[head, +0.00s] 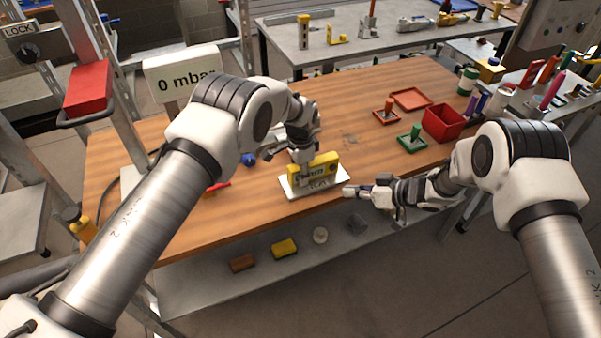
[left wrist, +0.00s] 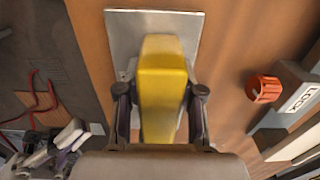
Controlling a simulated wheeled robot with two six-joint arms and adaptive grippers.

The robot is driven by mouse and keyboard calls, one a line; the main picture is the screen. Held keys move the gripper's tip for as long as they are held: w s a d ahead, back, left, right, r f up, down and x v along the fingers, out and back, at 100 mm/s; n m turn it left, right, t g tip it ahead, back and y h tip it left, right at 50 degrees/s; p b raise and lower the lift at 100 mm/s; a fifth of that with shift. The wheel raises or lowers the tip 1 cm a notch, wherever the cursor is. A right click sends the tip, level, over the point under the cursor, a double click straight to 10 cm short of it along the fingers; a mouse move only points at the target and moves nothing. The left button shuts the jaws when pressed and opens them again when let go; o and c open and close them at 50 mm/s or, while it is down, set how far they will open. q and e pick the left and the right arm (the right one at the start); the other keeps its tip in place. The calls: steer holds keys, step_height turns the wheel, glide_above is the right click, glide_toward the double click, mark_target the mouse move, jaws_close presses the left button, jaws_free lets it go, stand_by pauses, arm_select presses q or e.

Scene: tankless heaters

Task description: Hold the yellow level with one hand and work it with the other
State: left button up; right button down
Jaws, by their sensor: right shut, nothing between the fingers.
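The yellow level (head: 325,168) stands upright on a pale plate (head: 318,186) near the front edge of the wooden table in the head view. In the left wrist view the yellow level (left wrist: 163,85) fills the middle, with the grey plate (left wrist: 190,25) behind it. My left gripper (head: 303,160) comes down on the level from above, with one finger on each side, closed on it. My right gripper (head: 352,190) is shut and empty, just right of the plate and apart from the level.
A red bin (head: 443,123), a green tray (head: 411,142) and red trays (head: 410,98) stand at the back right of the wooden table (head: 365,150). A "0 mbar" display (head: 183,80) stands at the left. A lower shelf (head: 215,290) holds several small blocks.

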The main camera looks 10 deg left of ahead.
arm_select(q)
steer(key=shift+o, duration=1.4)
step_height(320, 180, up, 12)
steer(key=shift+d+f, duration=0.1)
